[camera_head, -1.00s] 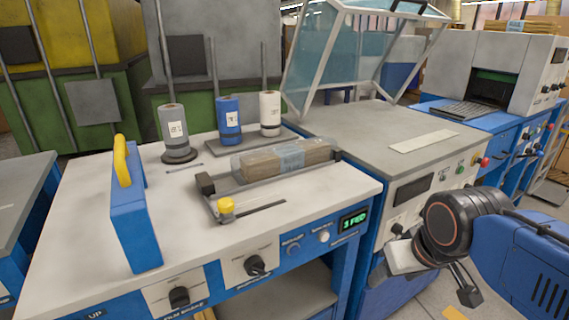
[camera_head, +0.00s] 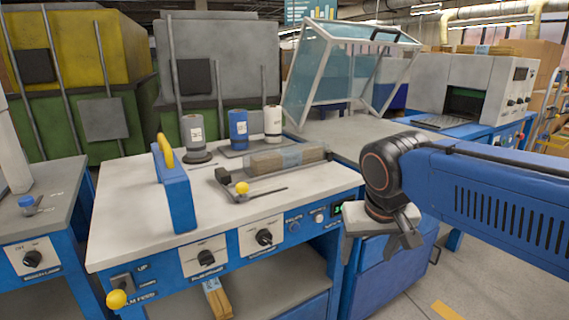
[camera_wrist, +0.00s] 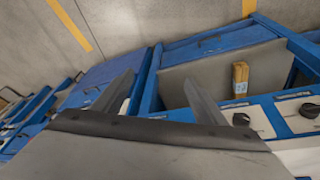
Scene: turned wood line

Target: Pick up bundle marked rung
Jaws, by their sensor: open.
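A further bundle (camera_head: 497,48) sits on top of the grey machine at the far right. I cannot read the word on any label. My gripper (camera_head: 382,246) is open and empty, in front of the bench's right end. In the wrist view, its fingers (camera_wrist: 160,80) stand apart, left of the shelf bundle.
The blue-framed bench (camera_head: 125,215) carries a blue block with a yellow handle (camera_head: 176,185) and several spools at the back. A cabinet with a raised clear hood (camera_head: 345,75) stands right of it. Another bench (camera_head: 60,205) stands left. Grey floor is free in front.

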